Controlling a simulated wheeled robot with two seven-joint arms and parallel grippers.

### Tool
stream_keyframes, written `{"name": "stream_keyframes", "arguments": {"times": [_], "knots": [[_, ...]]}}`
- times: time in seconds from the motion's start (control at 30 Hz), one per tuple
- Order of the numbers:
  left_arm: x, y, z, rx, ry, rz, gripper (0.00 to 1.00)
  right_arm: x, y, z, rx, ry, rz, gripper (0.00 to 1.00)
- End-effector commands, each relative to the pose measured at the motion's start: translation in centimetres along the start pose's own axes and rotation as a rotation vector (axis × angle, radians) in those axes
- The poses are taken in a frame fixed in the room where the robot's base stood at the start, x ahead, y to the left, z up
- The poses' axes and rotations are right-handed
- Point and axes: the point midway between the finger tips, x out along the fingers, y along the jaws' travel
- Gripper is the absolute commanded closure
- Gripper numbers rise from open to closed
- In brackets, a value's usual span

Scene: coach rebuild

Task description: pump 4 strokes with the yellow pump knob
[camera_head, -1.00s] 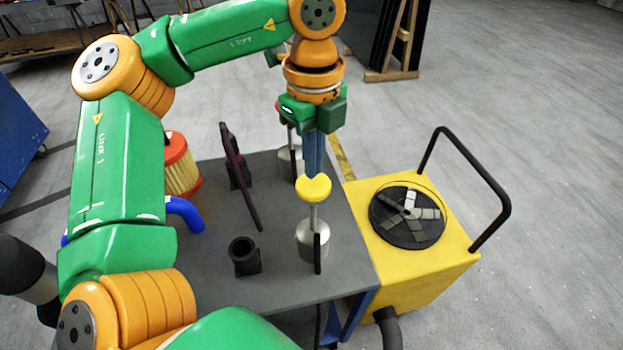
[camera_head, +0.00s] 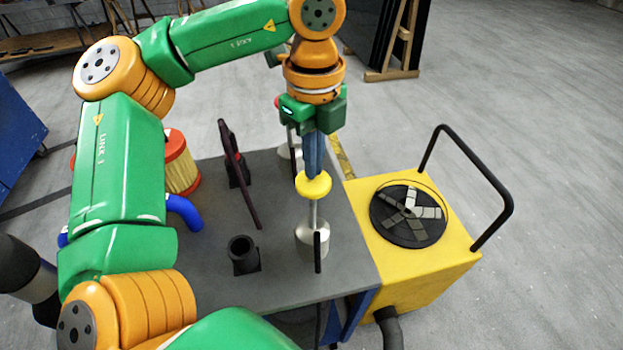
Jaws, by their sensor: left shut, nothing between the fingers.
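The yellow pump knob (camera_head: 313,186) is a round disc on top of a thin metal rod. The rod rises upright from a silver pump cylinder (camera_head: 311,241) on the grey tabletop. My left gripper (camera_head: 313,172) points straight down over the knob. Its blue fingers are shut, with nothing between them. The fingertips are at the top of the knob and seem to touch it, though any small gap is hard to tell. Part of the rod shows between knob and cylinder. My right gripper is not in view.
A dark upright lever (camera_head: 317,252) stands in front of the cylinder. A black socket (camera_head: 243,255), a tilted dark lever (camera_head: 238,172) and a red-capped filter (camera_head: 181,163) are to the left. A yellow cart (camera_head: 433,272) with a fan and black handle (camera_head: 492,185) stands right.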

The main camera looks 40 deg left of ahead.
Motion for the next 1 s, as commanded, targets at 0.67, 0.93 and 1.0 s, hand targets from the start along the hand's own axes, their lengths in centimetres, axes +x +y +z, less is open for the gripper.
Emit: {"name": "stream_keyframes", "arguments": {"times": [0.67, 0.93, 1.0], "knots": [[5.3, 0.1, 0.0, 0.001, 0.001, 0.003, 1.00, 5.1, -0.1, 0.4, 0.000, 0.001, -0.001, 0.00], [7.2, 0.1, 0.0, 0.001, 0.000, 0.004, 1.00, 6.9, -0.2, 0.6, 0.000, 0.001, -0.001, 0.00], [7.7, 0.1, 0.0, 0.000, 0.000, 0.004, 1.00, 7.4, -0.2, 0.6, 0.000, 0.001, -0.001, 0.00]]}}
